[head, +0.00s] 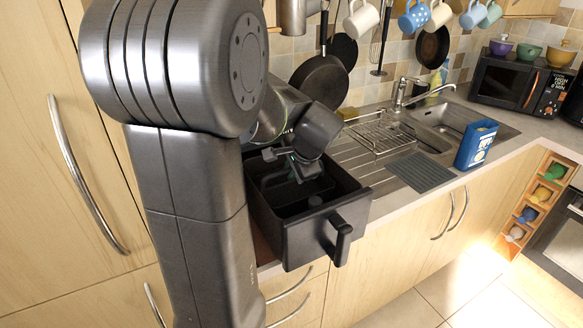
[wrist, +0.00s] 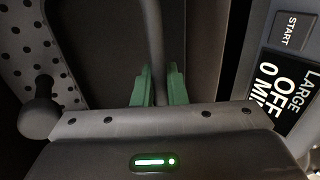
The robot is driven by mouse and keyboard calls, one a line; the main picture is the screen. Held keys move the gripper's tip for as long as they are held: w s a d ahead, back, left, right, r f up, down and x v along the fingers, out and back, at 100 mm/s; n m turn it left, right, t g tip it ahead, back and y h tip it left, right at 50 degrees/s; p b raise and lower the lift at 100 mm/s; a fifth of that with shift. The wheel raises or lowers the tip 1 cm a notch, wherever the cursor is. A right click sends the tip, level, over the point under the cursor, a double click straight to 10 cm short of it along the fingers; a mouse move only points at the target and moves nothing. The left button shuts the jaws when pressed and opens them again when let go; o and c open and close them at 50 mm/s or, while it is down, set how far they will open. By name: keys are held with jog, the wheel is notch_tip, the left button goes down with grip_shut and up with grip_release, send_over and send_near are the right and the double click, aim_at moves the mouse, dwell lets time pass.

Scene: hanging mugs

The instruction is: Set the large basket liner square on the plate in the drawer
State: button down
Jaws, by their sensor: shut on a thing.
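The drawer (head: 352,203) is a black box with a front handle, pulled open beside the counter. My gripper (head: 303,172) reaches down into it. The dark basket liner (head: 278,186) is inside the drawer, under my gripper. In the wrist view my green fingertips (wrist: 158,88) are shut on a thin upright grey part of the liner (wrist: 155,40). A dark round knob (wrist: 40,112) stands at the plate's near left. Whether the liner touches the plate is unclear.
An appliance panel (wrist: 285,85) reading LARGE, OFF and START is close on the right in the wrist view. A blue box (head: 477,145), a grey ribbed mat (head: 421,171) and a wire rack (head: 378,132) are by the sink. Mugs (head: 413,17) hang above.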

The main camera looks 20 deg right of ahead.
jog(key=shift+f+b, duration=0.3)
jog(key=shift+f, duration=0.3)
jog(key=c, duration=1.1)
grip_release()
jog(key=shift+o, duration=0.2)
jog(key=shift+r, duration=0.15)
jog(key=v, duration=1.3)
jog(key=shift+s+r+b, duration=0.2)
jog(key=shift+r+b, duration=0.05)
jog(key=shift+b, duration=0.05)
jog(key=x, duration=1.3)
jog(key=shift+w+f+p, duration=0.2)
jog(key=shift+f+p, duration=0.15)
jog(key=shift+p, duration=0.05)
jog(key=shift+r, duration=0.25)
